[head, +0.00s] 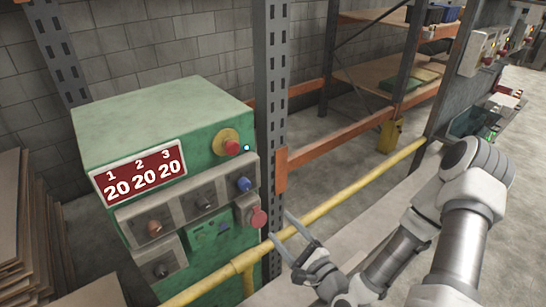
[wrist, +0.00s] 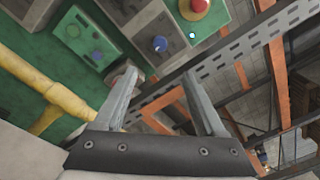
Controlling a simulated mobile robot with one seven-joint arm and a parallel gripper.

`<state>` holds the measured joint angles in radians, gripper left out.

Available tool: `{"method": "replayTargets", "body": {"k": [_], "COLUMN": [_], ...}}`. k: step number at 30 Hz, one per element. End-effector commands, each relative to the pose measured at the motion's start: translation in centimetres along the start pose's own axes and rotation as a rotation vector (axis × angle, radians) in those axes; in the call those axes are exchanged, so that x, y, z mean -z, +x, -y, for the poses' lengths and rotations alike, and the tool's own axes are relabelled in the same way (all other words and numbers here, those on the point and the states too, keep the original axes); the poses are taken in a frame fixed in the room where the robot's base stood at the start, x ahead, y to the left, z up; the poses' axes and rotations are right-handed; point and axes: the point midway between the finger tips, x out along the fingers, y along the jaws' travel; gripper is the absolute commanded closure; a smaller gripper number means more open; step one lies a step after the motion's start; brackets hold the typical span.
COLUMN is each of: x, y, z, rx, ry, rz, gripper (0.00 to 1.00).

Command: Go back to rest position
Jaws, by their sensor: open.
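My gripper (head: 280,240) is open and empty, in front of the lower right part of a green control box (head: 165,105). In the head view its upper finger tip is a little right of a red button (head: 258,217) on the box's right side. In the wrist view both fingers (wrist: 165,95) are spread apart with nothing between them. The left finger partly hides the red button there. My arm reaches in from the right of the head view.
A yellow rail (head: 345,192) runs past the box, below and behind my gripper. A grey rack post (head: 271,120) with orange beams (head: 340,143) stands right of the box. Stacked boards (head: 25,225) are at the left. Open floor (head: 525,110) shows at the far right.

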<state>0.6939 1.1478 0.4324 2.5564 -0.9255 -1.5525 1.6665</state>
Motion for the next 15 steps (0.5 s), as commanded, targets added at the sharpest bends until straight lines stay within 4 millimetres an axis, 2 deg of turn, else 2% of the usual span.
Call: {"method": "replayTargets", "body": {"k": [4,7,11,15], "x": [0.1,0.4,1.4,2.9], "y": [0.2,0.5,0.9,0.9], "z": [-0.1,-0.4,-0.6,0.0], "rx": [-0.024,-0.092,-0.236,-0.398], "ry": [-0.038,-0.144,-0.371,-0.631], "rz": [-0.004,-0.019,-0.054,-0.102], "gripper": [0.27,0.27,0.27,0.27]}}
